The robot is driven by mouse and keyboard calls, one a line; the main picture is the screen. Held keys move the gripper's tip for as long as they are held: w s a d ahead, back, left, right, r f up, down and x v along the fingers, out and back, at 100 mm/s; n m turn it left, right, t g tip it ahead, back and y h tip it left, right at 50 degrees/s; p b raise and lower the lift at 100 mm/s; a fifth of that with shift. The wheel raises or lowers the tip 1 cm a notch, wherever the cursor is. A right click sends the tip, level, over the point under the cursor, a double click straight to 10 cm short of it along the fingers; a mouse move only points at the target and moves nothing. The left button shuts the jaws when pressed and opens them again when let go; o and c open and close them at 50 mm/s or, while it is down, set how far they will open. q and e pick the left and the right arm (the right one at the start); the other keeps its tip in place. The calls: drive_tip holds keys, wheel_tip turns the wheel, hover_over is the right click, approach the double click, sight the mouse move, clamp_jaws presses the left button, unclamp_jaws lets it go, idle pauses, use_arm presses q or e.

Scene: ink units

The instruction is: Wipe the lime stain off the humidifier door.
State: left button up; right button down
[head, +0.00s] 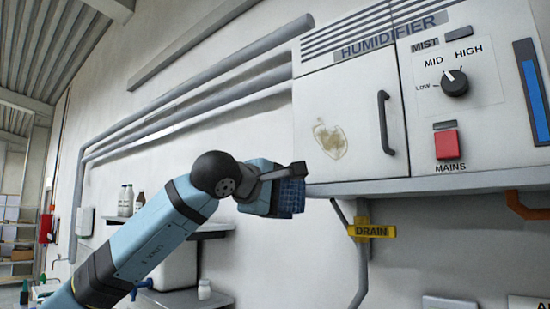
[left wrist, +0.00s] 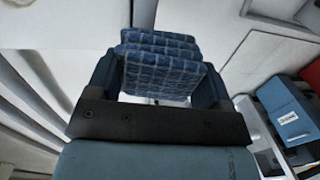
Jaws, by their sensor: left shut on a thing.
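The humidifier door (head: 352,95) is a pale panel with a dark vertical handle (head: 385,122) at its right; it looks closed. A brownish-yellow lime stain (head: 330,138) shows on its lower left part. My left gripper (head: 282,190) is shut on a folded blue checked cloth (head: 291,196), below and left of the stain, near the door's lower left corner. The cloth looks apart from the stain. In the left wrist view the cloth (left wrist: 160,62) sits between the fingers of the gripper (left wrist: 160,85). My right gripper is out of view.
Right of the door are the mist dial (head: 455,83), the red mains switch (head: 447,145) and a blue gauge strip (head: 533,103). A yellow drain lever (head: 372,231) hangs below the cabinet. Pipes (head: 190,105) run along the wall. Bottles (head: 126,200) stand on a shelf behind my arm.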

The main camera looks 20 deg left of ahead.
use_arm(q)
drive_tip(key=s+r+t, duration=0.2)
drive_tip(key=s+r, duration=0.2)
drive_tip(key=r, duration=0.7)
drive_tip(key=shift+h, duration=0.3)
drive_tip(key=shift+a+p+x, duration=0.15)
drive_tip(key=shift+p+x, duration=0.65)
drive_tip(key=shift+x, duration=0.55)
drive_tip(key=shift+a+p+x, duration=0.1)
drive_tip(key=shift+p+x, duration=0.7)
drive_tip(key=shift+x, duration=0.5)
drive_tip(key=shift+w+d+f, duration=0.2)
drive_tip(key=shift+w+f, duration=0.05)
drive_tip(key=shift+w, duration=0.3)
drive_tip(key=shift+p+x, duration=0.35)
drive_tip(key=shift+x, duration=0.6)
drive_tip(key=shift+f, duration=0.1)
